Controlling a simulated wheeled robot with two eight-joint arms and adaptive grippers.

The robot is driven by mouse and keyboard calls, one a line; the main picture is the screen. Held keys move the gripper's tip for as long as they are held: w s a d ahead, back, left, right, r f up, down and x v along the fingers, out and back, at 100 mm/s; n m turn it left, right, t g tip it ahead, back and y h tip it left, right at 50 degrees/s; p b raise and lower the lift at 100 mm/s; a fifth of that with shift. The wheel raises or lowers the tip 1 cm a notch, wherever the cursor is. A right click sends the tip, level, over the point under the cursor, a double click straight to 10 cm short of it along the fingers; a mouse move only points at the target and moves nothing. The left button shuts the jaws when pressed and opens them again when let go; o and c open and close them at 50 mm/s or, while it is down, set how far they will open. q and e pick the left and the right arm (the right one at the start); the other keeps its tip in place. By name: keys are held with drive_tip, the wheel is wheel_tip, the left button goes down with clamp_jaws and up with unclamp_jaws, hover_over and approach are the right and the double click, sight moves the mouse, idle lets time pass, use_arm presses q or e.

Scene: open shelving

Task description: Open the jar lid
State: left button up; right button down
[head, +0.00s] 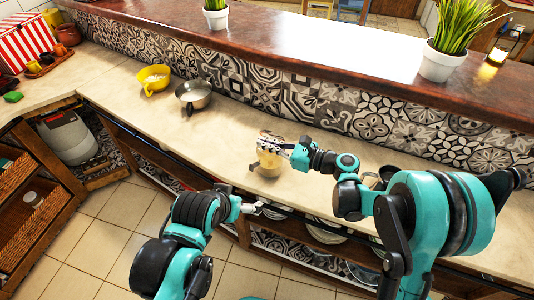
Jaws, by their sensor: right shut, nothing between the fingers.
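A small yellowish jar (269,158) stands on the pale counter in the middle of the head view. Its top is partly covered by my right gripper (283,147), which reaches in from the right at the height of the jar's upper part. The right gripper is shut with nothing held. I cannot make out the lid clearly, nor whether the fingers touch the jar. My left gripper (252,207) is lower and nearer, in front of the counter's front edge and apart from the jar. Its fingers are too small to show whether they are open.
A yellow bowl (153,79) and a metal pan (194,95) stand on the counter to the left. A dark cup (387,173) is partly hidden by my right arm. A tiled wall and raised ledge bound the back. Plates (326,231) sit on the shelf below.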

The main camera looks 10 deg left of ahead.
sight(270, 138)
drive_tip(key=shift+w+d+r+p, duration=0.15)
drive_tip(key=shift+w+r+p, duration=0.4)
drive_tip(key=shift+r, duration=0.2)
drive_tip(key=shift+w+r, duration=0.1)
drive_tip(key=shift+w, duration=0.05)
drive_tip(key=shift+w+d+r+p, duration=0.15)
drive_tip(key=shift+w+r+p, duration=0.15)
drive_tip(key=shift+w+r, duration=0.25)
idle(0.4)
